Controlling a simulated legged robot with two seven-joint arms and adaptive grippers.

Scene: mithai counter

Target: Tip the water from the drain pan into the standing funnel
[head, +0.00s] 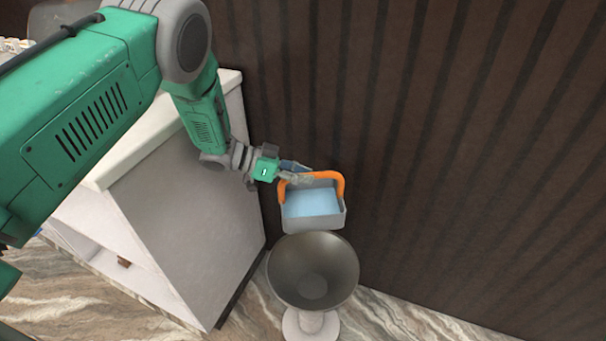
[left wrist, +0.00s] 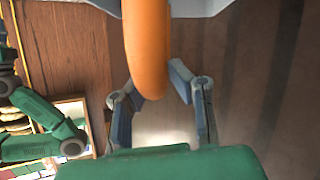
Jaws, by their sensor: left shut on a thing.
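The drain pan (head: 326,222) is a grey box with an orange handle and light blue water (head: 312,202) in it. It looks level and is held in the air just behind the funnel's rim in the head view. My left gripper (head: 303,176) is shut on the orange handle, which also shows in the left wrist view (left wrist: 147,50) between the fingers (left wrist: 151,92). The standing funnel (head: 313,268) is a wide dark grey bowl on a pale round base (head: 311,325). Its bowl looks empty. My right gripper is not seen clearly in either view.
A white counter (head: 190,215) with a pale top stands left of the pan and funnel. A dark ribbed wall (head: 450,150) runs close behind and to the right. The marbled floor (head: 400,322) is clear right of the funnel base.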

